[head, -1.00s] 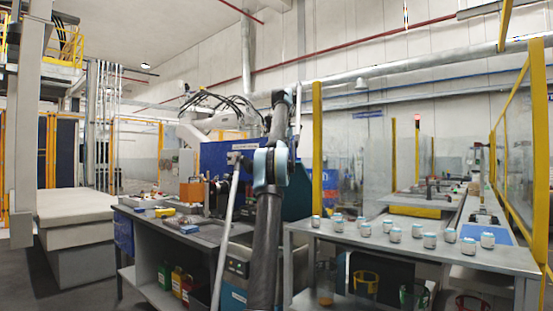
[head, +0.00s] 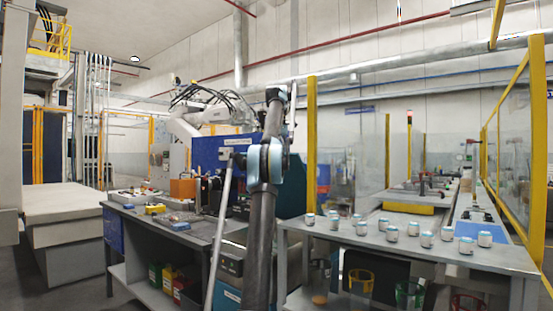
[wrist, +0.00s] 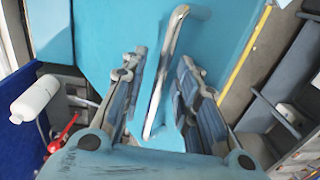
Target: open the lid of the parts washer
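In the wrist view a bright metal bar handle (wrist: 170,62) stands on a light blue panel, which looks like the washer lid (wrist: 115,28). My gripper (wrist: 160,92) is open, with one ribbed finger on each side of the handle. Gaps show between the bar and the fingers, and I cannot tell whether either finger touches it. In the head view a teal body (head: 297,190), probably the parts washer, shows partly behind my arm. My arm hides the gripper, the handle and most of the lid there. I cannot tell the lid's angle.
A grey workbench (head: 190,232) with small parts stands at left. A grey table (head: 345,238) with several small white jars (head: 391,234) stands at right. A yellow post (head: 312,140) rises behind it. In the wrist view a white bottle (wrist: 36,98) lies at left.

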